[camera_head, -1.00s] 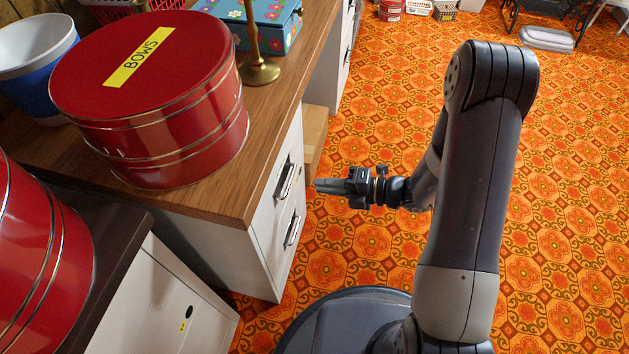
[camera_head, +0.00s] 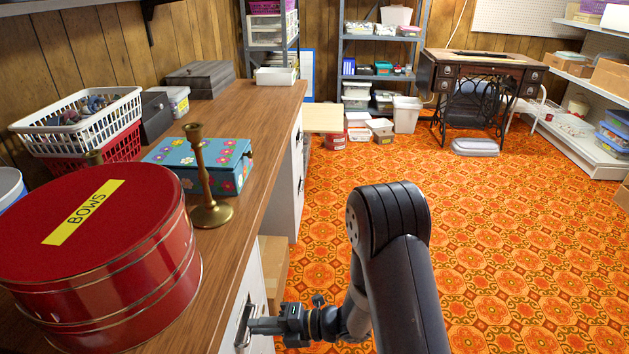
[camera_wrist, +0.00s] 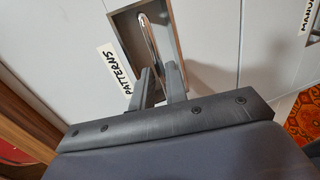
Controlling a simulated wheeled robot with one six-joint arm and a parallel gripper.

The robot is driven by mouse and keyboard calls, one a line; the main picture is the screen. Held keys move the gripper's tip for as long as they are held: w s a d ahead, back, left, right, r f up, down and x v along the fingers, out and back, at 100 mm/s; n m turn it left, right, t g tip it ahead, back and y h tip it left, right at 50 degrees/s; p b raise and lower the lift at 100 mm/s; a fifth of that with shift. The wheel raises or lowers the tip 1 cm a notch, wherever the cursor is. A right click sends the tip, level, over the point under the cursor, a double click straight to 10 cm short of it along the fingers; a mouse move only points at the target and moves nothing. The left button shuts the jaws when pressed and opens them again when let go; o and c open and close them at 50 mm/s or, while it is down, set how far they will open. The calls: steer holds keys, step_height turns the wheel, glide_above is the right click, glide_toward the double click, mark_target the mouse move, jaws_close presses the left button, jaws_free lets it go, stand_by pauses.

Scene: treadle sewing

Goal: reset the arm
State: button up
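My gripper (camera_head: 256,326) is low in the head view, pointing left at the front of the white drawer unit beneath the wooden counter. Its tip overlaps a metal drawer handle (camera_head: 243,326) there; I cannot tell whether they touch.
A red BOWS tin (camera_head: 100,260), a brass candlestick (camera_head: 206,180) and a flowered blue box (camera_head: 175,160) stand on the counter (camera_head: 235,110). A cardboard box (camera_head: 272,265) is beside the drawers. Orange patterned floor (camera_head: 500,230) lies open to the right. A treadle sewing table (camera_head: 485,65) stands at the back.

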steer(key=x, duration=0.3)
steer(key=shift+b, duration=0.35)
steer(key=shift+d, duration=0.6)
